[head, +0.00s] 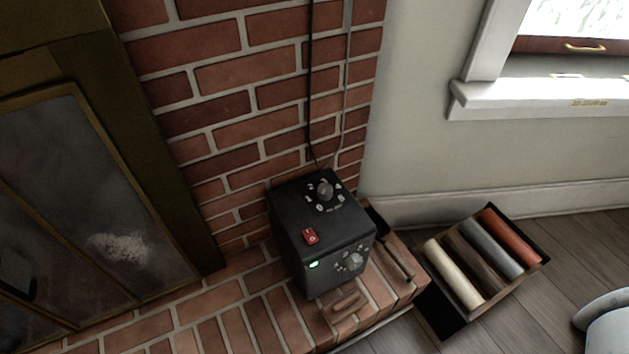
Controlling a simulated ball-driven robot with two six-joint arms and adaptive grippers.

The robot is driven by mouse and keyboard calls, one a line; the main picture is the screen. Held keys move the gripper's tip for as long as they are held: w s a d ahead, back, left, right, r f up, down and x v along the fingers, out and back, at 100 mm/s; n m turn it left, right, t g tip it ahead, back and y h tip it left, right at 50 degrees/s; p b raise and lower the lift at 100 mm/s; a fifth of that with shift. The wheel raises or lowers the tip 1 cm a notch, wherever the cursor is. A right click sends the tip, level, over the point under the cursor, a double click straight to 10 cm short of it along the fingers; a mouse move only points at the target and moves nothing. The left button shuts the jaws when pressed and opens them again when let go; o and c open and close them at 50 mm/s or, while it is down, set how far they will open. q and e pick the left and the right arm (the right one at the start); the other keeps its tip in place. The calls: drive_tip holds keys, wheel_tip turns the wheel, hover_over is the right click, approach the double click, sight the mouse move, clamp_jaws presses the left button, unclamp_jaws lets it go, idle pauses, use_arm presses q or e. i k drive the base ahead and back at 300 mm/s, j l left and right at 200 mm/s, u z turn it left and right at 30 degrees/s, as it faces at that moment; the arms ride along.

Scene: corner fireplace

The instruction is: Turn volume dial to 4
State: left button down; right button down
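A black box (309,222) stands on the brick hearth against the brick wall. A grey dial (325,190) with white marks around it sits on the box's top face. A second grey dial (355,261), also ringed with marks, is on its front face. The labels are too small to read, so I cannot tell which dial is the volume dial or where either points. A red switch (310,236) is on the top near the front edge, and a green light (313,265) glows on the front. Neither of my grippers is in view.
The brick hearth (226,297) runs along the fireplace's glass door (90,200). A dark crate (440,316) with several coloured rolls stands on the wood floor to the right. Two cables (311,80) run up the wall. A window sill (540,105) is upper right.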

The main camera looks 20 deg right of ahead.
sight(324, 190)
drive_tip(key=z, duration=0.75)
